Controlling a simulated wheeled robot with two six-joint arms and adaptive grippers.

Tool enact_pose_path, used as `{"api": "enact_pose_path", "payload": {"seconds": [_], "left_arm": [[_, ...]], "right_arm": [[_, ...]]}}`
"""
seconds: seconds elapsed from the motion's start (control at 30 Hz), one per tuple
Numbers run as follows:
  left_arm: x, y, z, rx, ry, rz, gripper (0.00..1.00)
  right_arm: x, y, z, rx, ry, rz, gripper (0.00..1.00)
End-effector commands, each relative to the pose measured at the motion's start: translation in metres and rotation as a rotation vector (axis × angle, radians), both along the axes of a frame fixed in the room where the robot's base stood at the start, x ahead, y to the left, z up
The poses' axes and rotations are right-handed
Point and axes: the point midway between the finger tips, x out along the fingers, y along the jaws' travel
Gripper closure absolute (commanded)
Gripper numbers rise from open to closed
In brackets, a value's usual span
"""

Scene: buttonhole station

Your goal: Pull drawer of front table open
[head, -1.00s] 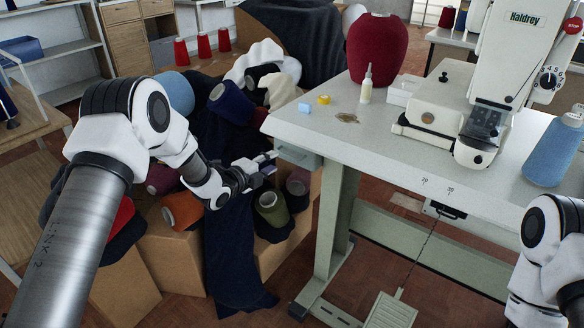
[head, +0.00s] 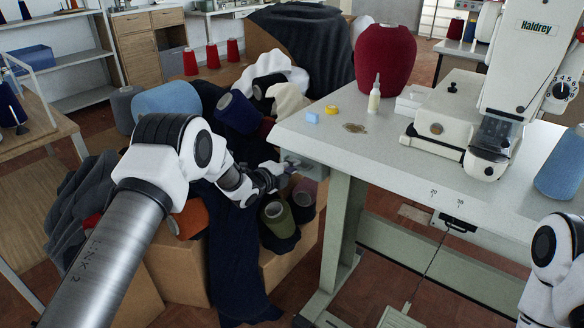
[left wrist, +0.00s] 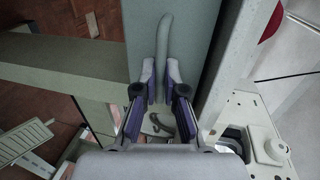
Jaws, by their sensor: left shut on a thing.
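The front table (head: 400,150) is pale grey-green, with a sewing machine on top. Its small grey drawer (head: 312,170) hangs under the left end of the tabletop, partly hidden by my gripper. My left gripper (head: 283,167) is at the drawer's front. In the left wrist view, the drawer's curved grey handle (left wrist: 164,42) runs between the two fingers, and my left gripper (left wrist: 162,80) is shut on it. I cannot tell whether the drawer is out of its housing at all. My right arm shows at the lower right; its gripper is out of view.
Boxes with thread cones and dark cloth (head: 235,250) crowd below and left of my left gripper. A red cone (head: 384,58), a small bottle (head: 375,95) and a blue cone (head: 562,165) stand on the tabletop. A wooden table (head: 40,190) is at the left.

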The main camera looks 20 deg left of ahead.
Motion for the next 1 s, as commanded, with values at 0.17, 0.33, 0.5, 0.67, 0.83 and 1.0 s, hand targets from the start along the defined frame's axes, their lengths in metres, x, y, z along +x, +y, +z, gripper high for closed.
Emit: {"api": "enact_pose_path", "payload": {"seconds": [0.17, 0.33, 0.5, 0.67, 0.83, 1.0], "left_arm": [[-0.005, 0.002, 0.001, -0.001, 0.002, 0.0, 1.0], [-0.022, 0.008, 0.002, -0.002, 0.005, 0.002, 1.0], [-0.053, 0.02, 0.003, -0.004, 0.006, 0.003, 1.0], [-0.09, 0.033, 0.004, -0.003, 0.007, 0.003, 1.0], [-0.129, 0.047, 0.004, -0.004, 0.006, 0.003, 1.0], [-0.161, 0.059, 0.004, -0.003, 0.004, 0.002, 1.0]], "right_arm": [[0.0, 0.0, 0.003, 0.0, 0.0, 0.0, 0.6], [0.0, 0.0, 0.011, 0.0, 0.0, 0.0, 0.6], [0.0, 0.0, 0.025, 0.0, 0.0, 0.0, 0.6], [0.0, 0.0, 0.041, 0.0, 0.0, 0.0, 0.6], [0.0, 0.0, 0.057, 0.0, 0.0, 0.0, 0.6], [0.0, 0.0, 0.071, 0.0, 0.0, 0.0, 0.6]]}}
